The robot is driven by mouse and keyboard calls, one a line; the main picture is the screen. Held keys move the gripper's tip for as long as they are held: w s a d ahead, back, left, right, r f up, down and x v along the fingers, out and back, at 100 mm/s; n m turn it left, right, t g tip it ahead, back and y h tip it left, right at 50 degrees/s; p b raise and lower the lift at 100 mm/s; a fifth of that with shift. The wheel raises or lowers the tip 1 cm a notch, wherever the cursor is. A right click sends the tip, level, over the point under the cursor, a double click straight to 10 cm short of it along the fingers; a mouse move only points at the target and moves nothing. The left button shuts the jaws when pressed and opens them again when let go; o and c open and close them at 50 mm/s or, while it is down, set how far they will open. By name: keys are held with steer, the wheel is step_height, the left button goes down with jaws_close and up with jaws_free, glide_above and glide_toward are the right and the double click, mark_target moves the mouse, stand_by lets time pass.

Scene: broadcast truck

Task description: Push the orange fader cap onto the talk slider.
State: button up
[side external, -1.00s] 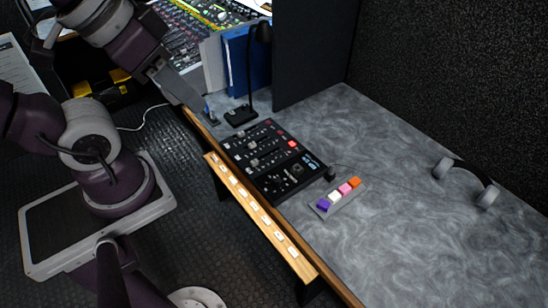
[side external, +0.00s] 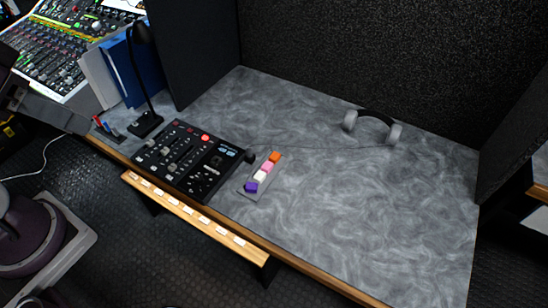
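The orange fader cap (side external: 274,157) sits at the far end of a small grey holder (side external: 246,193) on the desk, in line with a pink cap (side external: 267,167), a white cap (side external: 260,176) and a purple cap (side external: 251,187). Left of the holder lies a black control panel (side external: 209,186) with several sliders; its lettering is too small to show which slider is talk. My gripper (side external: 84,128) is at the left edge of the view, by the desk's left end, well away from the caps. Its fingers are not clear enough to show whether they are open.
Headphones (side external: 374,126) lie at the back right. A wooden rail with white labels (side external: 190,211) runs along the front edge. A thin cable crosses the desk. The desk's right side is clear.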

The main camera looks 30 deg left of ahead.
steer(key=shift+c, duration=0.3)
steer(key=g, duration=0.2)
glide_above(275, 156)
steer(key=s, duration=0.2)
step_height(275, 156, down, 36)
steer(key=shift+s+d+r, duration=0.1)
steer(key=shift+s+d, duration=0.05)
steer(key=x, duration=0.6)
steer(key=shift+a+f, duration=0.2)
steer(key=shift+f, duration=0.1)
steer(key=shift+c, duration=0.4)
